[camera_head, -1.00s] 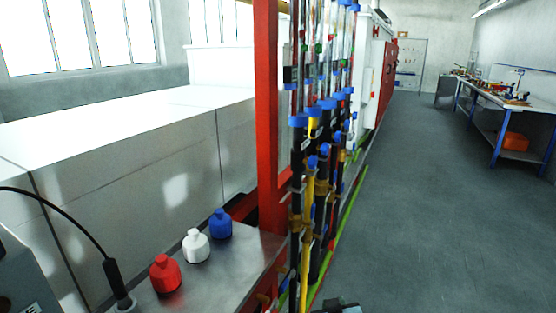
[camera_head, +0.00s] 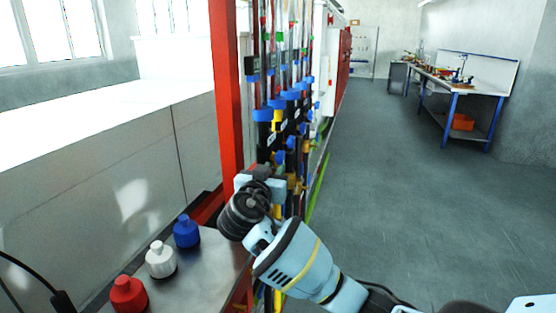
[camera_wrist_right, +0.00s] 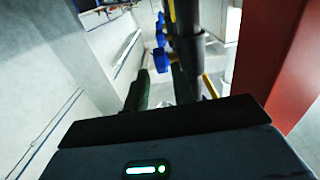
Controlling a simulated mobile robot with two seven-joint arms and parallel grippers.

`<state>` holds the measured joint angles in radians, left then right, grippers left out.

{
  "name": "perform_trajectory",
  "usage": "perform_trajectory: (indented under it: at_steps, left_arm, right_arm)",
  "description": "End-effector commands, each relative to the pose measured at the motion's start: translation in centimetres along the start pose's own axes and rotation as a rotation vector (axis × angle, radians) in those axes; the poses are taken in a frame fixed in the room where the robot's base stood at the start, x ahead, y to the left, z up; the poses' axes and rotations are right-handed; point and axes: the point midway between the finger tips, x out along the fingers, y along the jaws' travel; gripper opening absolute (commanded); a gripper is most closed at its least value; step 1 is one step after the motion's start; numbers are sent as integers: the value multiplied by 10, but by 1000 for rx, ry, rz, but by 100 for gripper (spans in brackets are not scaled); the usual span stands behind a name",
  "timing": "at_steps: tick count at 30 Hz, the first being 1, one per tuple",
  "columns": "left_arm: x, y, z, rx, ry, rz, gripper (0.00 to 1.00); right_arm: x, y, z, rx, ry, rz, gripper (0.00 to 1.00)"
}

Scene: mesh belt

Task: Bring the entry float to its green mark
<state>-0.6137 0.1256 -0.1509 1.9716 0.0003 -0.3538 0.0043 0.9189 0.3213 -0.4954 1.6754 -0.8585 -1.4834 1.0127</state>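A row of upright clear tubes (camera_head: 272,70) with blue fittings (camera_head: 263,114) stands along the red frame. A small green piece (camera_head: 280,41) shows on one tube; I cannot tell whether it is a mark or a float. The entry float is too small to make out. My right gripper (camera_head: 262,174) is in front of the lower pipes, below the blue fittings. In the right wrist view its two dark fingers (camera_wrist_right: 160,88) are apart with nothing seen held between them. A dark pipe (camera_wrist_right: 187,45) and blue knobs (camera_wrist_right: 161,58) lie just beyond the fingers. My left gripper is out of view.
A red post (camera_head: 227,90) stands just left of the tubes. Red (camera_head: 128,295), white (camera_head: 160,260) and blue (camera_head: 186,232) bottles stand on a metal shelf (camera_head: 205,275) at lower left. The floor (camera_head: 400,200) to the right is clear up to a workbench (camera_head: 460,88).

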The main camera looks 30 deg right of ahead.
Motion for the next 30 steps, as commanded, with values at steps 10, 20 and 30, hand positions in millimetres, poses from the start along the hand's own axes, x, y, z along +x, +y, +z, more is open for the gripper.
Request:
perform_trajectory:
  at_steps: [10, 20, 30]
  left_arm:
    - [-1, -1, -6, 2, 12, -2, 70]
    - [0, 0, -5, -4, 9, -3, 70]
    - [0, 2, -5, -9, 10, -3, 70]
  right_arm:
    - [50, 1, -2, -1, 3, 1, 25]
    - [66, 0, -1, 0, 1, -1, 25]
    - [65, 0, 0, -1, 0, -1, 2]
